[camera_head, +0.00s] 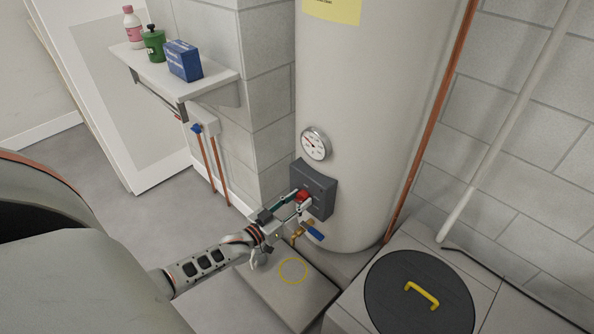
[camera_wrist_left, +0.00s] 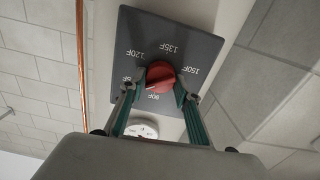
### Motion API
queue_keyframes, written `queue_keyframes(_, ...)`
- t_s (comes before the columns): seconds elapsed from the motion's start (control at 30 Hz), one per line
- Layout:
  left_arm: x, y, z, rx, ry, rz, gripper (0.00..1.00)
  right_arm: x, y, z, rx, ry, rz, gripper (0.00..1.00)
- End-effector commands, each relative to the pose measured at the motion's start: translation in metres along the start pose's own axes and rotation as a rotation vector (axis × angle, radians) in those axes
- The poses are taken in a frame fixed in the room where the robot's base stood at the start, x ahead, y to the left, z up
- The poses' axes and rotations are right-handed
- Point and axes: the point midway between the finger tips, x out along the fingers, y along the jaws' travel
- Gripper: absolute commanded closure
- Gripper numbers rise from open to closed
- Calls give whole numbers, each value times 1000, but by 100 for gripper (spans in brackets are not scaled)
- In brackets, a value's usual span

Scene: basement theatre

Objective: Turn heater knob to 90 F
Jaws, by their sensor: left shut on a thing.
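The heater knob is red and round. It sits on a dark grey control panel on the lower front of the white water heater (camera_head: 365,110), and it shows in the left wrist view (camera_wrist_left: 160,75). The panel (camera_wrist_left: 200,50) carries labels 90F, 120F, 135F and 150F, upside down in that view, with another label partly hidden by a finger. My left gripper (camera_head: 295,203) is shut on the knob, one green-padded finger on each side. I cannot tell for sure which label the knob points to. My right gripper is not in view.
A round gauge (camera_head: 315,143) sits above the panel. A brass valve with a blue handle (camera_head: 313,232) is just below the knob. A wall shelf (camera_head: 215,84) holds a bottle, a green can and a blue box. A dark lid (camera_head: 385,290) with a yellow handle is at lower right.

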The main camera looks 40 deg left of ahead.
Motion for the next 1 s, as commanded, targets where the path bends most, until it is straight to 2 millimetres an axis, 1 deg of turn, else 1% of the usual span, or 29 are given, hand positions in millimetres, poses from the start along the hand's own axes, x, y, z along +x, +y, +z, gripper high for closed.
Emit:
queue_keyframes(0.13, 1, -1, -1, -137, 1, 1, 89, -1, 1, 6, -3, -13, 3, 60)
queue_keyframes(0.37, 0, -1, -1, -355, 1, 1, 89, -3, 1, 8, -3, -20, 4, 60)
queue_keyframes(0.7, 0, -2, 1, -668, -1, 1, 90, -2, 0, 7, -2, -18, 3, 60)
queue_keyframes(1.0, 0, -2, 1, -874, 0, 1, 90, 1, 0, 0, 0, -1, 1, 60)
